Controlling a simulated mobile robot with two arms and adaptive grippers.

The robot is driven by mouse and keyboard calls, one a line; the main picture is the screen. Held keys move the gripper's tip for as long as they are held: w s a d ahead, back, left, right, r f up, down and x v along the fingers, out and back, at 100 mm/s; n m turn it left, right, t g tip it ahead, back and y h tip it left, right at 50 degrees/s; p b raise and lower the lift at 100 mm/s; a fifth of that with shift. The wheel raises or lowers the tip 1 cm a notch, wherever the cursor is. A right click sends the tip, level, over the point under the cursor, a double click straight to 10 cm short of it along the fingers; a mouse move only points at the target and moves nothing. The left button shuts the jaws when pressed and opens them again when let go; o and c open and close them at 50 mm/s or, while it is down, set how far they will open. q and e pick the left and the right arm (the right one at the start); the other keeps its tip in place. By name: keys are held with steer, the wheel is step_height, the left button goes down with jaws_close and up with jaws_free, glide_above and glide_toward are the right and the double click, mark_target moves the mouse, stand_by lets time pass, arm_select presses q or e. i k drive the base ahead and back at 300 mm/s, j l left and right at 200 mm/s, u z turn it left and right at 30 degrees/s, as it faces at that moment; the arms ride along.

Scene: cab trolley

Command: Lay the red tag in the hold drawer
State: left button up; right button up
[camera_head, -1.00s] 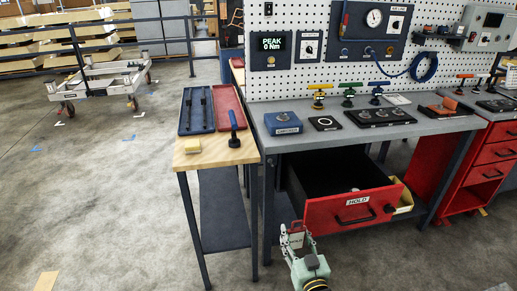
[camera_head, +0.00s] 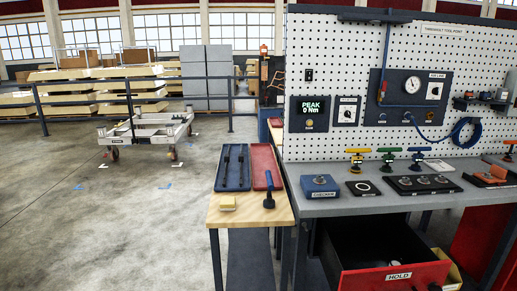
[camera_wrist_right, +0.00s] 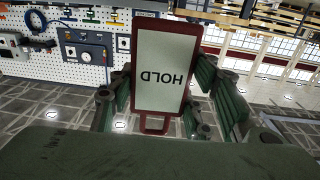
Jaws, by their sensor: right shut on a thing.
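The red tag (camera_wrist_right: 165,45) has a white face reading HOLD, upside down in the right wrist view. My right gripper (camera_wrist_right: 160,100) is shut on it, with green finger pads on either side. The hold drawer (camera_head: 425,277) has a red front with a HOLD label and is pulled open under the workbench. Its dark interior (camera_head: 360,240) shows from above, and its lower front is cut off by the picture edge. Neither gripper shows in the head view now, so the tag's distance from the drawer cannot be told.
The grey workbench (camera_head: 340,208) carries a blue block (camera_head: 319,187) and black trays. A wooden side table (camera_head: 245,216) with blue and red trays stands left of the drawer. A yellow bin (camera_head: 452,275) sits right of the drawer. Floor at left is open, with a trolley (camera_head: 145,132) farther back.

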mark_target(360, 255)
steer(key=i+j+z, duration=0.2)
steer(key=i+j, duration=0.3)
steer(key=i+j+z, duration=0.2)
steer(key=i+j, duration=0.2)
steer(key=j, duration=0.15)
steer(key=i+j+z, duration=0.15)
steer(key=i+j, duration=0.7)
